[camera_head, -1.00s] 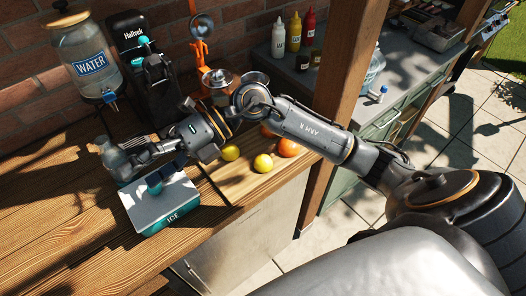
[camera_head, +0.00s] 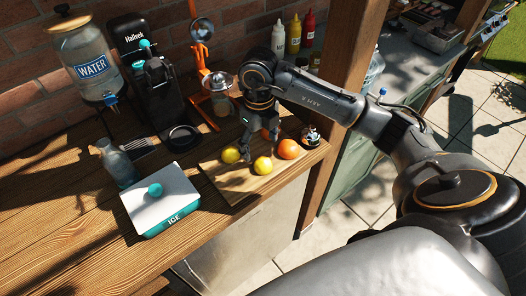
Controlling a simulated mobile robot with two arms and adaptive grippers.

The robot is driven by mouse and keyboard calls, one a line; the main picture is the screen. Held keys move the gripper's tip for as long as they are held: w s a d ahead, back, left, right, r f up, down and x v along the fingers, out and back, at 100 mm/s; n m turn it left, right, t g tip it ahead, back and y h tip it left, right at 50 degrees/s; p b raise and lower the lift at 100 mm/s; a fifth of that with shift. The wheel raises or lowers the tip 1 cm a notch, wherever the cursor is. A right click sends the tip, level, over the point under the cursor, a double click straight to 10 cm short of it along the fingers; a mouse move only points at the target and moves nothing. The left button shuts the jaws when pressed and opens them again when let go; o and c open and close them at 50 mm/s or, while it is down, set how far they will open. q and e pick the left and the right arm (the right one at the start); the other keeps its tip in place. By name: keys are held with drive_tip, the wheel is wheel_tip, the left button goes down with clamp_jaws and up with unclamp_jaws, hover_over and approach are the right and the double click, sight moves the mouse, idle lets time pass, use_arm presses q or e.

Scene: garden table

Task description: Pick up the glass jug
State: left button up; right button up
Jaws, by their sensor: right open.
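A clear bluish glass jug (camera_head: 119,167) with a narrow neck stands upright on the wooden counter, behind and left of the ice box. My right gripper (camera_head: 260,143) points down over the cutting board, well to the right of the jug. Its fingers are spread and nothing shows between them. It is close to the lemons and the orange; whether it touches any is unclear. My left gripper is out of view.
The white and teal ice box (camera_head: 173,208) stands just in front of the jug. The cutting board (camera_head: 236,192) carries two lemons (camera_head: 263,165) and an orange (camera_head: 289,149). Behind are a water dispenser (camera_head: 91,66), a black machine (camera_head: 160,90) and an orange press (camera_head: 207,90). The left counter is clear.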

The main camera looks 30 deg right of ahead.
sight(263, 160)
drive_tip(key=shift+f, duration=0.95)
drive_tip(key=shift+s+d+f+p, duration=0.1)
drive_tip(key=shift+f+p, duration=0.4)
drive_tip(key=shift+p, duration=0.05)
drive_tip(key=f, duration=0.1)
drive_tip(key=f+p, duration=0.1)
drive_tip(key=f, duration=0.1)
drive_tip(key=shift+s+d+f+p, duration=0.1)
drive_tip(key=shift+d+f+p, duration=0.2)
drive_tip(key=shift+p, duration=0.1)
drive_tip(key=shift+f, duration=0.5)
drive_tip(key=c, duration=1.3)
drive_tip(key=shift+o, duration=0.2)
